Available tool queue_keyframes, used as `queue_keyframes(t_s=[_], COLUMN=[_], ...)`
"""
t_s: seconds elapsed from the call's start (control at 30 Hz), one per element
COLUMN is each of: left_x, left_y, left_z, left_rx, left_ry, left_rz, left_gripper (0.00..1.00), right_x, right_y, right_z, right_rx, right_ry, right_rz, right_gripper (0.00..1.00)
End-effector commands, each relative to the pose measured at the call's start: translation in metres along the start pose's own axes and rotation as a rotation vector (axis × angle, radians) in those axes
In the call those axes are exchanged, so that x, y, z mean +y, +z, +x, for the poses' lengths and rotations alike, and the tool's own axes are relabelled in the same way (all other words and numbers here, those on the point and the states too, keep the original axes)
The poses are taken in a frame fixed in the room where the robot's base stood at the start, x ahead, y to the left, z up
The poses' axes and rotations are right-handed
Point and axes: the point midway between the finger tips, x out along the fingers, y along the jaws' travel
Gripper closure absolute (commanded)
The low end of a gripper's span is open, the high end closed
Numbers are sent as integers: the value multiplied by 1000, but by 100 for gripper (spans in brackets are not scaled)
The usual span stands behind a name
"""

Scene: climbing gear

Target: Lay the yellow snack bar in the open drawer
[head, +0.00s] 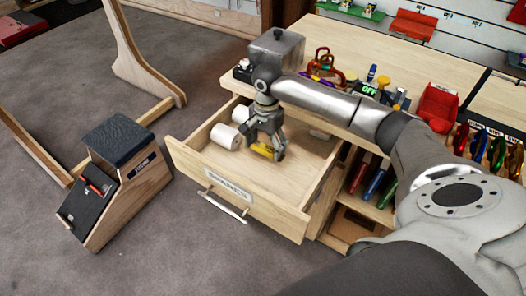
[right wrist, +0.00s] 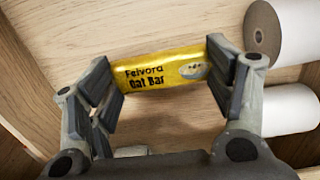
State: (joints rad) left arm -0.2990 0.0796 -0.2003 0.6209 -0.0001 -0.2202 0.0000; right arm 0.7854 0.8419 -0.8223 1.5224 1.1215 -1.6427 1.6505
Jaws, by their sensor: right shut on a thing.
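The yellow snack bar (head: 262,151), labelled "Felvora Oat Bar", is inside the open drawer (head: 229,197), in its middle. My right gripper (head: 268,146) reaches down into the drawer and is shut on the bar. In the right wrist view the bar (right wrist: 163,73) spans the gap between the finger pads, which press on its two ends. I cannot tell whether the bar touches the drawer floor. The drawer front carries a label and a metal handle. My left gripper is not in view.
Two white rolls (head: 226,136) lie in the drawer left of the bar. The workbench top (head: 330,44) behind holds carabiners (head: 327,64) and a red bin (head: 436,106). A wooden box (head: 117,180) stands on the floor at left. The drawer's front and right parts are clear.

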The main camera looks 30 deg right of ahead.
Motion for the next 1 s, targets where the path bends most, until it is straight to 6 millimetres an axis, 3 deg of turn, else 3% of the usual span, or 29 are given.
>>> queue_keyframes(t_s=[0.27, 0.47, 0.8, 0.83, 1.0], left_x=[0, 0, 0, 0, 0], left_y=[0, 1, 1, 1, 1], left_z=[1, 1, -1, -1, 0], left_rx=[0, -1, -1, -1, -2], left_ry=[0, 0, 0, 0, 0], left_rz=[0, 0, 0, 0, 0], left_gripper=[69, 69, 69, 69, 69], right_x=[-11, -10, -10, -10, -10], right_y=[-4, -5, -5, -5, -5], right_z=[14, 41, 44, 45, 45], right_rx=[0, 1, 0, 1, 1], right_ry=[0, 1, 0, -1, -1], right_rz=[0, 0, 0, 0, 0], right_gripper=[48, 48, 48, 23, 3])
